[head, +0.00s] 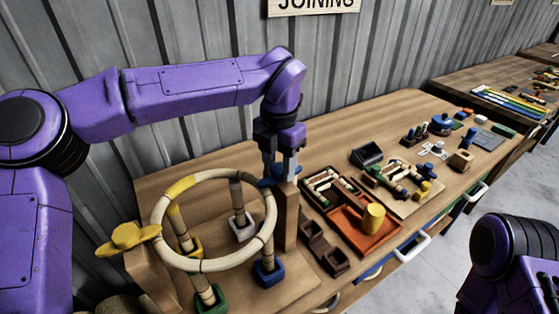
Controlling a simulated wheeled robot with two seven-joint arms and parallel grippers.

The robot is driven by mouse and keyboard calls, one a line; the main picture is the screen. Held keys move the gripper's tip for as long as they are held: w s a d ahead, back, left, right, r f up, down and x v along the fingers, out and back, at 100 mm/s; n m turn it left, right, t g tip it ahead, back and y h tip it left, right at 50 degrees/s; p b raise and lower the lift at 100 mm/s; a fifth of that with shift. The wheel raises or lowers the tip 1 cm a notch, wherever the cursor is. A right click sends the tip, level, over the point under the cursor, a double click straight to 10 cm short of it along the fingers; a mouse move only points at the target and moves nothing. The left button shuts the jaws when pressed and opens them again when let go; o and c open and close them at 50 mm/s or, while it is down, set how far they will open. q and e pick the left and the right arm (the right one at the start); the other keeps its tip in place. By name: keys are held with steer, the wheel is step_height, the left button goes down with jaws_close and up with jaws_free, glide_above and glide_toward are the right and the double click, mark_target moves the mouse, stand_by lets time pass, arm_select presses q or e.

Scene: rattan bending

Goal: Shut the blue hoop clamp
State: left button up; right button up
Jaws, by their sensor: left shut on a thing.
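The blue hoop clamp (267,183) sits at the top of the right wooden post (288,218), close to the hoop's right edge. My left gripper (280,170) points down over it and is shut on it; the fingers hide part of the clamp. I cannot tell exactly how far the clamp is turned. The rattan hoop (226,264) is held nearly level above several short uprights. A yellow hoop clamp (127,238) is on the left post at the hoop's left edge. My right gripper is out of view.
An orange tray (372,247) with a yellow cylinder (373,217), dark brown bins (324,248) and a board of small parts (403,190) lie right of the post. Colored socket blocks hold the uprights beneath the hoop. A corrugated metal wall (205,120) stands behind.

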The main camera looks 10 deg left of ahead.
mark_target(278, 169)
arm_select(q)
steer(key=shift+r, duration=0.1)
steer(key=o, duration=1.1)
steer(key=shift+c, duration=0.2)
steer(key=shift+r, duration=0.3)
step_height(278, 169, up, 10)
steer(key=shift+b, duration=0.35)
steer(key=shift+a+f, duration=0.1)
